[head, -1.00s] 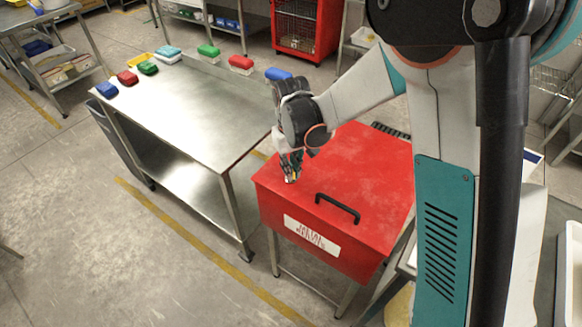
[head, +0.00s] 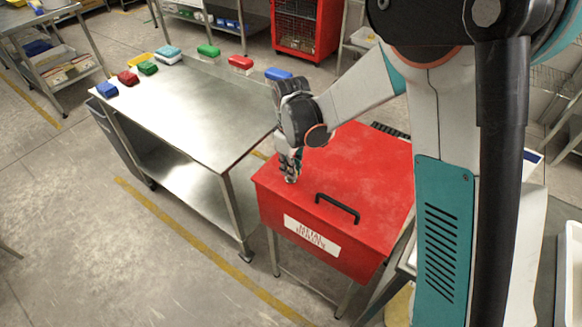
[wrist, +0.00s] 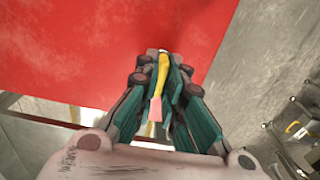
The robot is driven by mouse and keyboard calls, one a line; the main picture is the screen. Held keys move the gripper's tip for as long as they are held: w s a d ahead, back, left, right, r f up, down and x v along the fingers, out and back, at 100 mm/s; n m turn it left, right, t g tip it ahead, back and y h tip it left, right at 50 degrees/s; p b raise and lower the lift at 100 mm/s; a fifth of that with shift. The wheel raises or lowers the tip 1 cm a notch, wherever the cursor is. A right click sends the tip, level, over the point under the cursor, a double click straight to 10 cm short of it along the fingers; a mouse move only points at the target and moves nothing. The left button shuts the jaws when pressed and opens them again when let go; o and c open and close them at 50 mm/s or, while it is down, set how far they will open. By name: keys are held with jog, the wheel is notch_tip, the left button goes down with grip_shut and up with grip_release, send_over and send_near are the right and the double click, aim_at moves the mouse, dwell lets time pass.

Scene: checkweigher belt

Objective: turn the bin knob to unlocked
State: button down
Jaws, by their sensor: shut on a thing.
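The red metal bin (head: 365,165) stands right of centre, its lid shut, with a black handle (head: 338,208) and a white label (head: 312,236) on its front. My gripper (head: 291,177) points down at the bin lid's left front part. I cannot read a lock marking.
A steel table (head: 185,110) stands left of the bin, with several coloured blocks along its far edges, among them a blue one (head: 278,74) and a red one (head: 240,62). A red cage cabinet (head: 306,28) is behind. The floor at front left is clear.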

dwell(0.3)
jog(key=c, duration=1.7)
grip_release()
notch_tip(320, 180, up, 12)
